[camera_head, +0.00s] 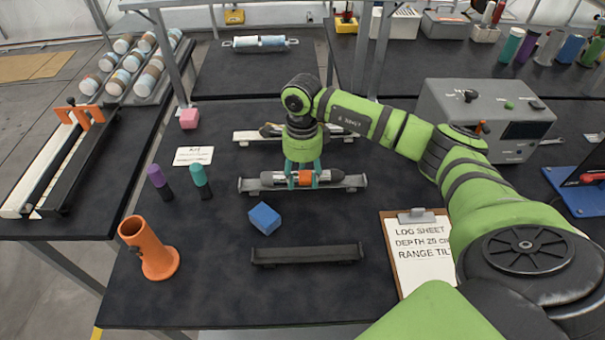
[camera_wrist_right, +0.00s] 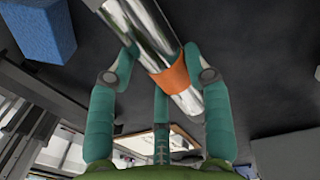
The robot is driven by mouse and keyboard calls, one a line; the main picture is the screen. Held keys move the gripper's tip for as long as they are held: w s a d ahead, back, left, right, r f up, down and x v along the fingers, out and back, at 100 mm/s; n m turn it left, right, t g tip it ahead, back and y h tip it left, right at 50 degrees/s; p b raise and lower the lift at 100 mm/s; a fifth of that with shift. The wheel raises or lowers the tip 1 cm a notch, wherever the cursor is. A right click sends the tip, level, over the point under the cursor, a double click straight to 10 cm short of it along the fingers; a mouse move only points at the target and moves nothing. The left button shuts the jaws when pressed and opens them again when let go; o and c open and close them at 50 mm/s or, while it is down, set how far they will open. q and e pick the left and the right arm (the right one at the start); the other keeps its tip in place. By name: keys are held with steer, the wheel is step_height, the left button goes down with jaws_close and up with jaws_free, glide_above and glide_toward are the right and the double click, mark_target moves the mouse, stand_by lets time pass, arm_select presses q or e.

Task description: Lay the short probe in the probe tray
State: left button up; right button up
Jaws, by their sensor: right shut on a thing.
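My right gripper (camera_head: 303,180) is shut on a metallic probe with an orange band (camera_head: 305,176). The probe lies crosswise between its teal fingers. In the wrist view the silver probe (camera_wrist_right: 150,35) and its orange band show between the fingers, with dark surface behind. In the head view the probe overlaps a grey tray (camera_head: 355,184); I cannot tell whether it touches it. An empty black tray (camera_head: 307,255) lies nearer the front. I cannot tell which is the probe tray. My left gripper is not in view.
A blue block (camera_head: 264,218) sits between the two trays. An orange tube holder (camera_head: 150,250) and two markers (camera_head: 200,180) stand to the left. A clipboard (camera_head: 410,250) lies right. A further tray (camera_head: 250,135) and a grey instrument box (camera_head: 490,110) are behind.

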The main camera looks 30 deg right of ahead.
steer(key=shift+f+b, duration=0.3)
steer(key=shift+b, duration=0.05)
stand_by(0.4)
steer(key=o, duration=1.5)
step_height(320, 180, up, 12)
steer(key=shift+w+d, duration=0.15)
steer(key=shift+w, duration=0.15)
